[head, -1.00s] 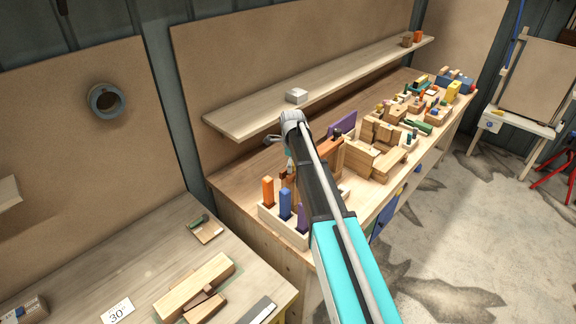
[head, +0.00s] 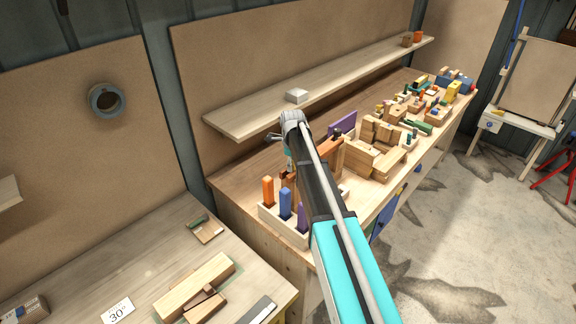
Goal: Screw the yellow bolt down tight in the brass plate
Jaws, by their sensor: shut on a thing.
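My arm reaches over the far workbench, and its grey wrist hides most of what lies under it. My gripper (head: 289,163) is small and partly hidden below the wrist, above the bench near a block rack. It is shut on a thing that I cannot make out. I cannot pick out the yellow bolt or the brass plate in the head view.
A pale rack (head: 285,225) with orange, blue and purple pegs stands at the bench's near corner. A wooden block assembly (head: 374,150) and several small parts lie to the right. A shelf (head: 330,85) runs behind. A nearer table (head: 130,270) holds wooden blocks.

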